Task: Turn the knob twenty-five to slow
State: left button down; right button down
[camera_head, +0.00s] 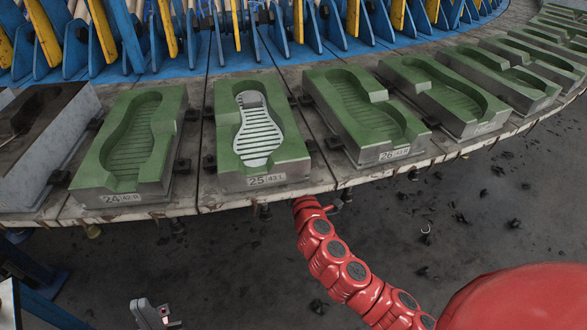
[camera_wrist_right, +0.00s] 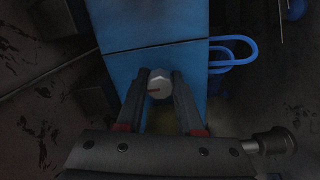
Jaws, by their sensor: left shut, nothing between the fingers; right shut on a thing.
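The mould labelled 25 (camera_head: 230,170) sits on the table's front edge, a green block with a light ribbed sole shape (camera_head: 257,135) in its cavity. My right gripper (camera_wrist_right: 159,92) is shut on the knob, one finger on each side. In the head view my red right arm reaches under the table edge, and its gripper and the knob are hidden there. My left gripper (camera_head: 168,315) is shut and empty at the bottom left.
Mould 24 (camera_head: 90,180) stands left of mould 25 and mould 26 (camera_head: 385,150) right of it, with more along the curved table. Blue and yellow machine parts (camera_head: 240,35) line the back. A blue loop (camera_wrist_right: 245,50) projects beside the knob panel. Dark scraps lie on the floor.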

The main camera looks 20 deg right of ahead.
dwell(0.3)
jog(key=c, duration=0.5)
grip_release()
jog(key=shift+c, duration=0.2)
jog(key=s+a+p, duration=0.1)
jog(key=s+p, duration=0.1)
jog(key=s, duration=1.5)
jog(key=shift+s+a+p, duration=0.2)
jog(key=shift+a+p, duration=0.05)
jog(key=shift+p, duration=0.15)
